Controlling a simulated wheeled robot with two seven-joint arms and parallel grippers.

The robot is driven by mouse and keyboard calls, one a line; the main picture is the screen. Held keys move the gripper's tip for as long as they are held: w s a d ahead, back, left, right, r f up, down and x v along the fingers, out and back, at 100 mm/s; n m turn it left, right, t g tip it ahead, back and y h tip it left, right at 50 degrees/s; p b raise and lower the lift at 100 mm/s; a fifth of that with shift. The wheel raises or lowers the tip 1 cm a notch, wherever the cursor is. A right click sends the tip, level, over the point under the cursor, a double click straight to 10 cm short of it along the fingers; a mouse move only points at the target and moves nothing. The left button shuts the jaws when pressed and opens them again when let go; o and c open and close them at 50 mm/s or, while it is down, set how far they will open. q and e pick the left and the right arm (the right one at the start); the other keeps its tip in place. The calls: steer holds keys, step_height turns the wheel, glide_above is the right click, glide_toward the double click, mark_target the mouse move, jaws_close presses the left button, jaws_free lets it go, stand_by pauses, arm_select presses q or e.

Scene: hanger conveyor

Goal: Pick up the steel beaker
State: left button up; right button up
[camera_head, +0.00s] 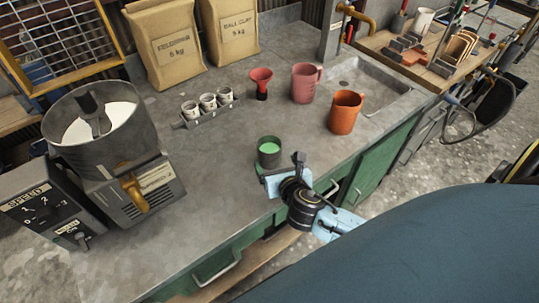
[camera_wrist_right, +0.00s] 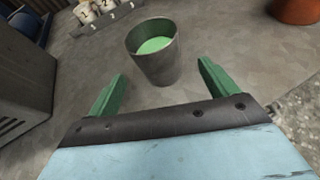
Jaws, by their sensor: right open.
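The steel beaker (camera_head: 269,153) stands upright on the grey counter near its front edge, with pale green contents inside. In the right wrist view the beaker (camera_wrist_right: 156,62) stands just beyond the fingertips, roughly centred between them. My right gripper (camera_wrist_right: 161,75) is open, its two green fingers spread wide, with nothing between them. In the head view my right gripper (camera_head: 275,178) is at the front side of the beaker, low over the counter; its fingers are partly hidden there. My left gripper is in neither view.
An orange jug (camera_head: 345,112) and a pink jug (camera_head: 304,83) stand right of the beaker. A red funnel (camera_head: 262,84) and a rack of small cups (camera_head: 207,107) stand behind. A mixer (camera_head: 103,140) is at left. The counter left of the beaker is clear.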

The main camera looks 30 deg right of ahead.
mark_target(267, 148)
steer(key=b+x, duration=0.1)
steer(key=x, duration=0.6)
steer(key=shift+w+a+f, duration=0.1)
steer(key=shift+w, duration=0.15)
steer(key=shift+c, duration=0.2)
steer(key=c, duration=1.2)
